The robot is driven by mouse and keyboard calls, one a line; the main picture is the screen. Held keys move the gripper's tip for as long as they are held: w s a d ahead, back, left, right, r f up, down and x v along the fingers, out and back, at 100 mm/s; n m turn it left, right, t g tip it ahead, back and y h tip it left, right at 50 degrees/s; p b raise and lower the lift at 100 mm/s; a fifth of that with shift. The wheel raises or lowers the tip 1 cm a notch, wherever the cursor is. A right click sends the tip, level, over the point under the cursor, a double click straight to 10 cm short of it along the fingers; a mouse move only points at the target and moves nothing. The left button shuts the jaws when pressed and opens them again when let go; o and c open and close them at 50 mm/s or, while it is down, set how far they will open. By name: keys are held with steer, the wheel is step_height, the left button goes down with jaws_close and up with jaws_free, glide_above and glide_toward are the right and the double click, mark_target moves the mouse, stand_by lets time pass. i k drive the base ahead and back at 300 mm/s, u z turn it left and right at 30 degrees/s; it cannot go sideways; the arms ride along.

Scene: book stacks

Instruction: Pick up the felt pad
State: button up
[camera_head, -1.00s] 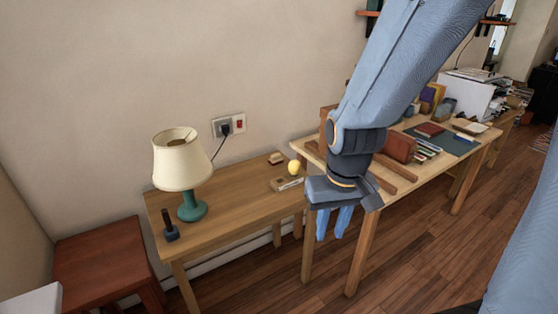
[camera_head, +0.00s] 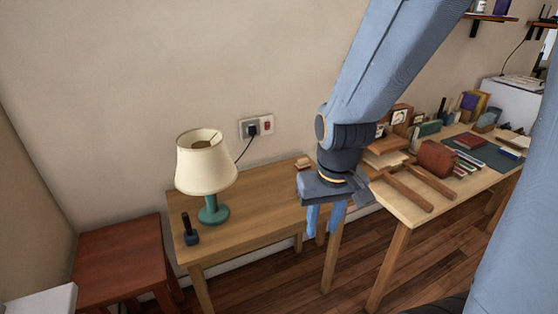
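My gripper (camera_head: 325,222) hangs pointing down at the right end of the low wooden table (camera_head: 258,205), in front of the gap between the two tables. Its two blue fingers are apart, with nothing visible between them. I cannot make out a thing that is surely the felt pad. A flat dark green mat (camera_head: 494,153) lies on the longer table (camera_head: 398,204) at the right, partly covered by books. My gripper and arm hide the right end of the low table.
A lamp (camera_head: 206,165) and a dark-handled tool (camera_head: 190,232) stand on the low table, whose middle is clear. A small block (camera_head: 303,163) lies at its back edge. A red-brown stool (camera_head: 120,255) is at left. A wooden frame (camera_head: 420,190) lies on the longer table.

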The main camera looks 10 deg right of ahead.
mark_target(302, 164)
steer(key=u, duration=0.05)
steer(key=i, duration=0.7)
steer(key=z, duration=0.6)
steer(key=i, duration=0.65)
steer(key=z, duration=0.55)
